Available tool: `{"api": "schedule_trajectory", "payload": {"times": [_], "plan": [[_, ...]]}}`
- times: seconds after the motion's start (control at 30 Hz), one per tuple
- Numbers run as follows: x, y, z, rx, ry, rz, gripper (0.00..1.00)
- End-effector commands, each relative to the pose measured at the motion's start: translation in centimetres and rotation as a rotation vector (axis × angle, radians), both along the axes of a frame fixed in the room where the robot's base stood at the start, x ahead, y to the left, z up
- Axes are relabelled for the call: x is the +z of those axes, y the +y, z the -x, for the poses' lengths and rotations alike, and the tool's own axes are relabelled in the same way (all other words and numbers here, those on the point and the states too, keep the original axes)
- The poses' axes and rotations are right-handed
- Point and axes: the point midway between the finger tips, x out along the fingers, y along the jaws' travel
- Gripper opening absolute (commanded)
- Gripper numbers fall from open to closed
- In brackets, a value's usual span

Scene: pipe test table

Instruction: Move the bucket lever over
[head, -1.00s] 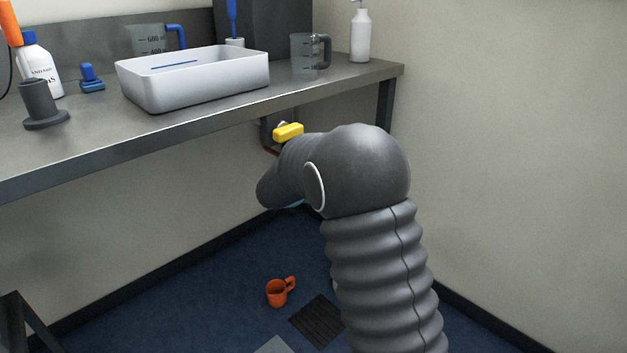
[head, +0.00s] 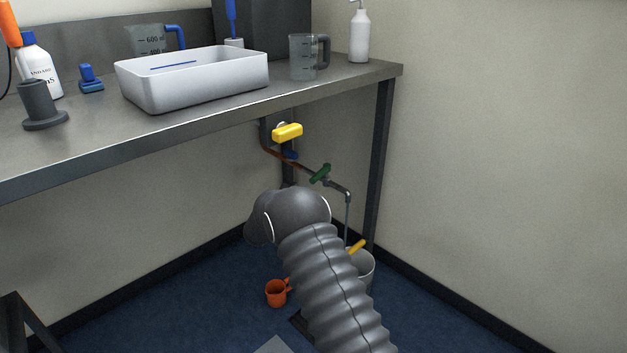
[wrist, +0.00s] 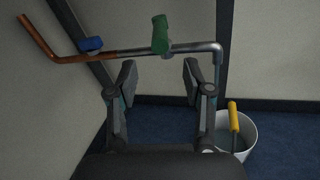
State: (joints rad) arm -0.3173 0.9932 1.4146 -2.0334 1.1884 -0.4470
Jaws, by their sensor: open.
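A green lever (head: 320,174) sits on the pipe under the bench, just before a grey spout. In the wrist view the green lever (wrist: 160,35) stands upright across the pipe, ahead of the fingertips. A white bucket (head: 366,272) stands on the floor below the spout, partly behind my arm. A yellow handle (head: 357,246) shows at the bucket, and also in the wrist view (wrist: 234,117). My gripper (wrist: 160,82) is open and empty, with its fingers apart below the pipe and no visible contact. My arm hides the gripper in the head view.
A yellow lever (head: 287,132) and a blue lever (head: 291,155) are on the same pipework, left of the green one. A bench leg (head: 380,150) stands to the right. An orange mug (head: 276,293) is on the floor. The steel bench top (head: 210,116) overhangs the pipes.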

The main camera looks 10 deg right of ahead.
Motion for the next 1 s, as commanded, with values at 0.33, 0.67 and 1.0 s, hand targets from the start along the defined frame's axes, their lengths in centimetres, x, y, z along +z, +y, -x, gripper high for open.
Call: {"api": "schedule_trajectory", "payload": {"times": [0.33, 0.67, 1.0], "plan": [[0.0, -4.1, -5.0, -0.003, -0.001, -0.001, 0.51], [0.0, -5.6, -7.1, -0.001, 0.000, 0.000, 0.51], [0.0, -5.7, -7.2, -0.001, 0.000, 0.000, 0.36]]}}
